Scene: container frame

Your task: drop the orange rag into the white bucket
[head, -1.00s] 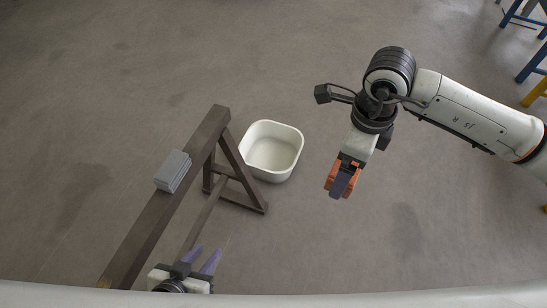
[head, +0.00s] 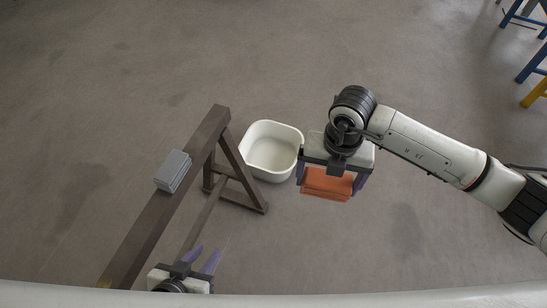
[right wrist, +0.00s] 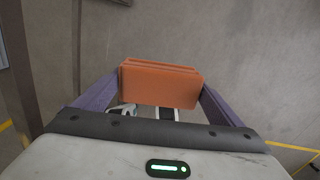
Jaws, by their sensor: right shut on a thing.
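The orange rag (head: 328,184), a folded flat block, is held between the purple fingers of my right gripper (head: 331,181). In the right wrist view the rag (right wrist: 160,85) spans the space between both fingers. The white bucket (head: 268,153) stands on the floor just left of my right gripper in the head view, and its visible inside is empty. The rag is beside the bucket in the picture, not over its opening. My left gripper (head: 204,258) is at the lower left with its two purple fingers apart and nothing between them.
A brown wooden trestle (head: 150,222) stands left of the bucket, one leg close to it. A grey folded stack (head: 173,170) lies on its beam. Blue and yellow stool legs (head: 530,62) show at the top right. The floor right of the bucket is clear.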

